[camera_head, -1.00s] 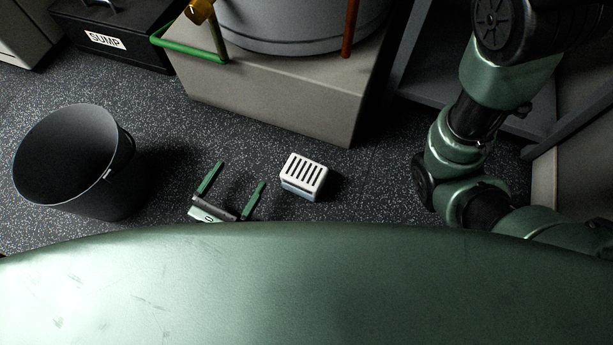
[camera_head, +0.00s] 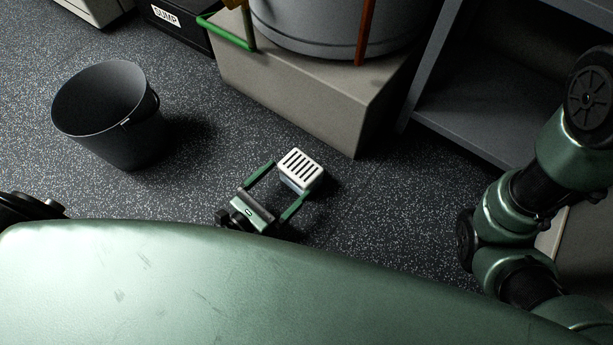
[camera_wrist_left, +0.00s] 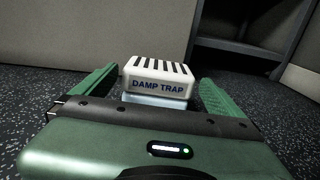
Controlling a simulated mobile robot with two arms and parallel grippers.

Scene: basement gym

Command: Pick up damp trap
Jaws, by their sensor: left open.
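The damp trap (camera_head: 301,168) is a small box with a white slotted lid and a pale blue base, standing on the speckled dark floor. In the left wrist view its front reads "DAMP TRAP" (camera_wrist_left: 158,83). My left gripper (camera_head: 284,184) is open, with its two green fingers on either side of the damp trap's near part. In the left wrist view the fingers (camera_wrist_left: 155,90) stand apart from the box, with a gap on each side. My right arm shows at the right of the head view, but its gripper is out of view.
A black bucket (camera_head: 112,118) stands on the floor at the left. A beige plinth (camera_head: 300,95) carrying a grey tank (camera_head: 315,32) is behind the damp trap. A grey shelf unit (camera_head: 480,115) is at the right. A black sump box (camera_head: 182,22) is at the back left.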

